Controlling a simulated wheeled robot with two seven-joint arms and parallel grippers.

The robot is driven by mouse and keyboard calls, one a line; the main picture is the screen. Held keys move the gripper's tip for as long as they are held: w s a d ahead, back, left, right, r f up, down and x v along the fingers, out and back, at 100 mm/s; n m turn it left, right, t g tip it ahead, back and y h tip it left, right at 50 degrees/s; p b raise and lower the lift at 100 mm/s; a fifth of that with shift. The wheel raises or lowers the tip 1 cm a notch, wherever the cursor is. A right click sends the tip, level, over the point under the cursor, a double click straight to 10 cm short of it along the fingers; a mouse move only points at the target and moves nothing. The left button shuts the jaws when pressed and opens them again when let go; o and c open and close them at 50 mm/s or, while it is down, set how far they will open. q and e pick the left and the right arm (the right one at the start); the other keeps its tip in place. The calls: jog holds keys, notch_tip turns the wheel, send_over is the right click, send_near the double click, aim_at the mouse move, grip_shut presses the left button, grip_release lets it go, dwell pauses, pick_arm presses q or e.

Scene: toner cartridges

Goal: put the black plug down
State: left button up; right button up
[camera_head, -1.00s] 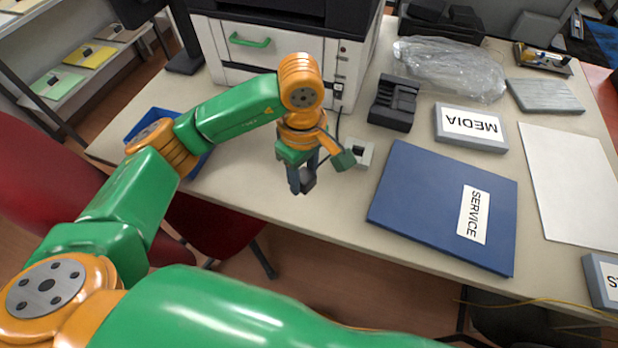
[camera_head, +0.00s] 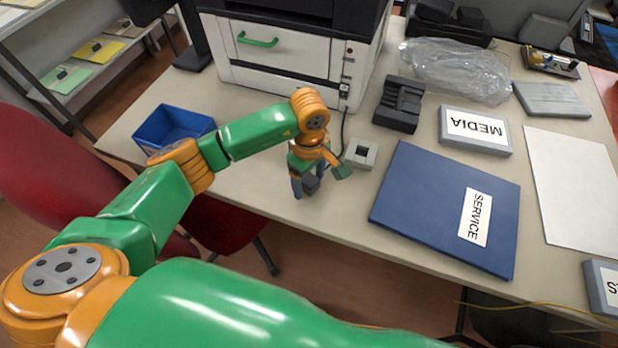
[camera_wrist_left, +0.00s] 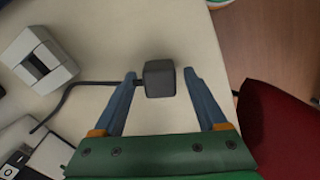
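The black plug (camera_wrist_left: 160,78) is a small dark block with a cord running off to the left in the left wrist view. In the head view the plug (camera_head: 311,184) shows dark between the fingers near the table's front edge. It appears to rest on the table (camera_head: 257,180). My left gripper (camera_wrist_left: 160,76) is open around it, with a visible gap on each side of the plug. In the head view my left gripper (camera_head: 307,190) points down at the table, partly hiding the plug and its cord. My right gripper is not in view.
A light grey block with a square socket (camera_head: 361,153) stands just right of the gripper. The white printer (camera_head: 290,60) is behind. A blue bin (camera_head: 172,128) is at the left, a blue SERVICE folder (camera_head: 420,200) at the right. A red chair (camera_head: 215,220) is in front.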

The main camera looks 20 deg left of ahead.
aim_at(309, 178)
pick_arm(q)
jog(key=shift+r, duration=0.25)
notch_tip(309, 178, up, 12)
jog(key=b, duration=0.1)
dwell(0.5)
